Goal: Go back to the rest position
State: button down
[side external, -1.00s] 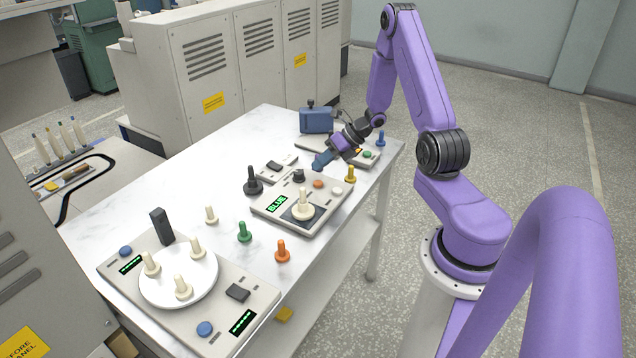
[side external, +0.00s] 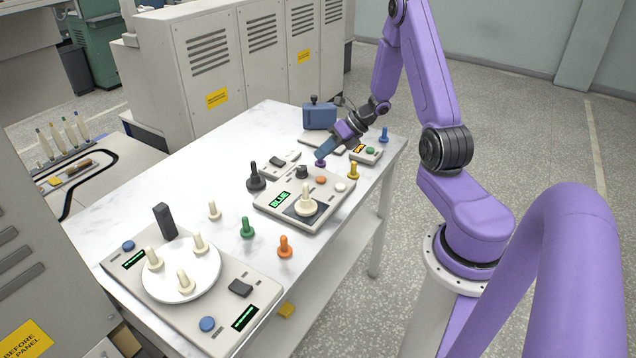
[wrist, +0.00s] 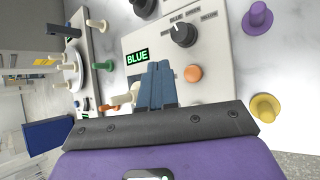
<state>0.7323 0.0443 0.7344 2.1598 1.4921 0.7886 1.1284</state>
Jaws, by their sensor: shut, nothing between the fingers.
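My gripper (side external: 322,153) is shut and empty. It hangs above the far part of the white table (side external: 150,205), behind the panel whose display reads BLUE. Its blue fingers (wrist: 157,85) are together in the wrist view, with nothing between them. A purple bobbin (side external: 320,163) stands on the table just below the fingertips in the side view; it also shows apart from the fingers in the wrist view (wrist: 257,17).
The BLUE panel (side external: 262,207) holds a cream bobbin (side external: 306,203) on its dark pad. Yellow (side external: 353,170), blue (side external: 384,135), green (side external: 247,228) and orange (side external: 284,247) bobbins stand around. A white disc (side external: 180,290) at the front left carries cream bobbins.

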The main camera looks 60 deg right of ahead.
jog(key=s+a+r+n+g+y, duration=0.1)
jog(key=s+a+r+n+g, duration=0.2)
jog(key=a+n, duration=0.5)
jog(key=s+a+r+n+g, duration=0.3)
jog(key=a+n, duration=0.4)
jog(key=a, duration=0.1)
jog(key=s+a+r+n+g+y, duration=0.1)
jog(key=s+a+r+n+g, duration=0.15)
jog(key=a+n, duration=0.55)
jog(key=s+a+r+n+h, duration=0.1)
jog(key=s+r+n+h, duration=0.2)
jog(key=s+n, duration=0.6)
jog(key=s+a+r+n+t+h, duration=0.1)
jog(key=s+n, duration=0.8)
jog(key=n, duration=0.9)
notch_tip(320, 180, up, 2)
jog(key=a+h, duration=0.1)
jog(key=h, duration=0.2)
jog(key=shift+s+a, duration=0.2)
